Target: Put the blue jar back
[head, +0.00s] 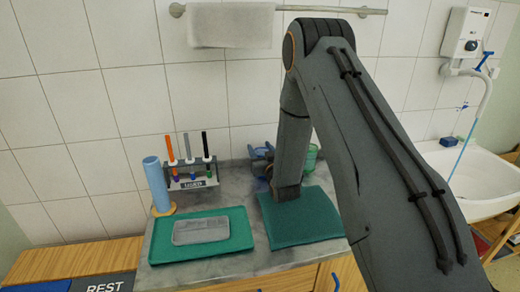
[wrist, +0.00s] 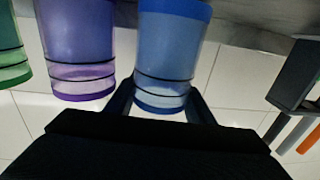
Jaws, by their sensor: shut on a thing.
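The blue jar (wrist: 172,45) is in the middle of the wrist view, which is upside down. My gripper (wrist: 162,102) is shut on it, with one dark finger on each side. In the head view my gripper (head: 264,168) is at the back of the counter, largely hidden behind my arm. A purple jar (wrist: 78,40) stands close beside the blue one, and a green jar (wrist: 10,45) is at the left edge. The green jar also shows right of my arm in the head view (head: 311,156). I cannot tell whether the blue jar touches the counter.
A marker rack (head: 191,178) and a blue cylinder (head: 157,184) stand left on the grey counter (head: 190,272). A green tray (head: 240,237) bears a grey slab (head: 201,230). A green mat (head: 315,215) lies below my arm. The tiled wall is close behind; a sink (head: 470,175) is right.

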